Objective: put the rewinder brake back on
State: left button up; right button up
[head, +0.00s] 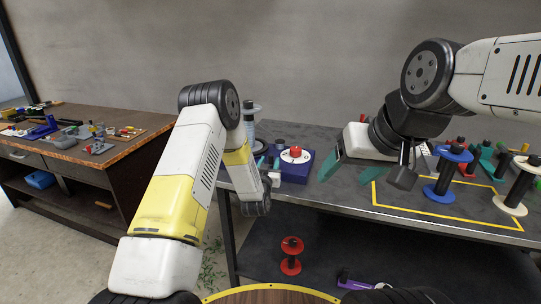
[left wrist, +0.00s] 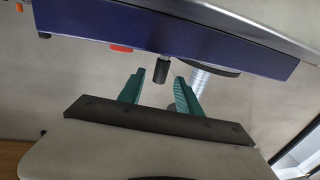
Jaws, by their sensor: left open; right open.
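The rewinder is a dark blue box (head: 294,173) with a white disc (head: 296,155) and a red knob on top, at the left end of the grey table. Its blue side (left wrist: 200,42) fills the upper left wrist view. A short black cylindrical handle (left wrist: 161,70), possibly the brake, sticks out from it, with a red piece (left wrist: 121,48) beside it. My left gripper (left wrist: 160,77) is open, its green fingertips on either side of the handle; contact cannot be told. In the head view my left gripper (head: 268,163) is partly hidden by its arm. My right gripper (head: 350,172) is open and empty over the table.
A yellow-outlined area (head: 450,216) lies to the right, with a blue spool (head: 447,172), a cream spool (head: 519,186) and other spools. A red spool (head: 291,256) is below the table. A wooden workbench (head: 85,158) with tools stands at left.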

aim_at(271, 159)
pick_arm(q)
jog(key=shift+w+d, duration=0.15)
jog(key=shift+w, duration=0.8)
jog(key=shift+w+d, duration=0.15)
jog(key=shift+w, duration=0.8)
grip_shut()
